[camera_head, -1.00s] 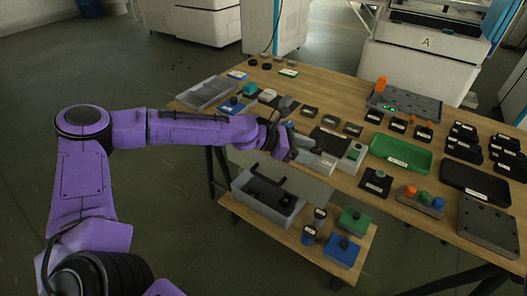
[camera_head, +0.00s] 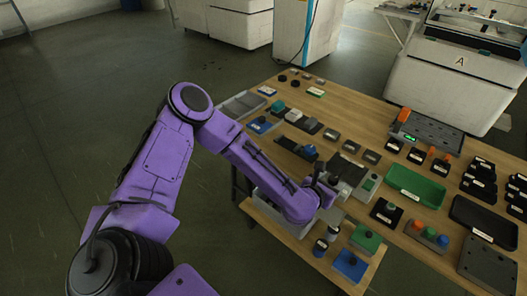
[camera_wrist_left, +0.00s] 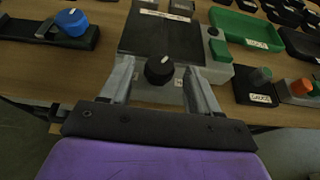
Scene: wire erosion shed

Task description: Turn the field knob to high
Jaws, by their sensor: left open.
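A black knob with a white mark (camera_wrist_left: 159,71) sits on the front of a grey unit with a dark top (camera_wrist_left: 160,36). The mark points up and slightly right in the wrist view; no scale is readable around it. In the head view the same unit (camera_head: 347,167) stands at the table's front edge, its knob hidden behind my gripper. My left gripper (camera_head: 328,184) is at the unit's front. In the left wrist view its fingers (camera_wrist_left: 160,78) are open, one on each side of the knob; I cannot tell whether they touch it. My right gripper is not in view.
A blue knob on a dark base (camera_wrist_left: 72,22) stands left of the unit. A green button (camera_wrist_left: 220,50) is at its right. A green tray (camera_head: 416,185) and a block with coloured buttons (camera_head: 427,235) lie further right. A lower shelf holds a blue box (camera_head: 350,265).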

